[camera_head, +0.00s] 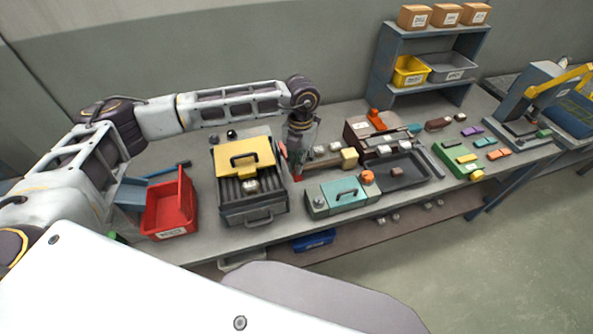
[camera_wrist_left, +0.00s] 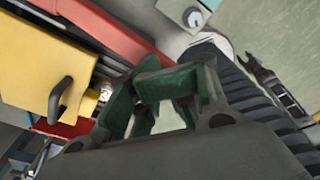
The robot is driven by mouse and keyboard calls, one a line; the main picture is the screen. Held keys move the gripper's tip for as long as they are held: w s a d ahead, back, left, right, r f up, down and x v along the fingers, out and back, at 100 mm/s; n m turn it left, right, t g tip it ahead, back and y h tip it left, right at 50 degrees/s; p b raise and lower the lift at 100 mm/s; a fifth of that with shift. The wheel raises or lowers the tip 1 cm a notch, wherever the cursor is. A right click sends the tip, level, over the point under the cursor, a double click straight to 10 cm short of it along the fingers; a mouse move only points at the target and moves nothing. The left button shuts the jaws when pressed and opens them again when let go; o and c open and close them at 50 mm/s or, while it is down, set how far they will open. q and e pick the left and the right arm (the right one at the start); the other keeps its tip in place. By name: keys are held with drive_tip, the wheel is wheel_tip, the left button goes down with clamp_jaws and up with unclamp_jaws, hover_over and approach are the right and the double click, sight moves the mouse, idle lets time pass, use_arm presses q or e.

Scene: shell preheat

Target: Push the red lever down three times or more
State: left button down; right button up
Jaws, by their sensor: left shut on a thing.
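The red lever (camera_head: 283,149) shows as a small red piece beside the grey box with the yellow lid (camera_head: 233,155), mostly hidden by my left gripper. In the left wrist view, a red bar (camera_wrist_left: 112,32) runs beside the yellow lid (camera_wrist_left: 55,60) toward the fingers. My left gripper (camera_head: 297,162) points down between the yellow-lidded box and the teal-topped box (camera_head: 341,192). Its green fingers (camera_wrist_left: 160,95) are closed in at the red part; the exact contact is hidden. My right gripper is not in view.
A red bin (camera_head: 171,208) stands left of the yellow-lidded box. A dark tray (camera_head: 400,173) and a green tray with coloured blocks (camera_head: 455,160) are to the right. A shelf with bins and cartons (camera_head: 385,60) stands at the back. Little free room surrounds the gripper.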

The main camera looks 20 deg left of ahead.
use_arm(q)
drive_tip(key=shift+f, duration=0.1)
idle(0.3)
drive_tip(key=shift+f+b, duration=1.9)
drive_tip(key=shift+f, duration=0.35)
drive_tip(key=w, duration=0.1)
drive_tip(key=w+r+b, duration=0.1)
drive_tip(key=w, duration=0.1)
drive_tip(key=shift+d, duration=0.15)
wheel_tip(320, 180, up, 12)
drive_tip(key=w, duration=0.1)
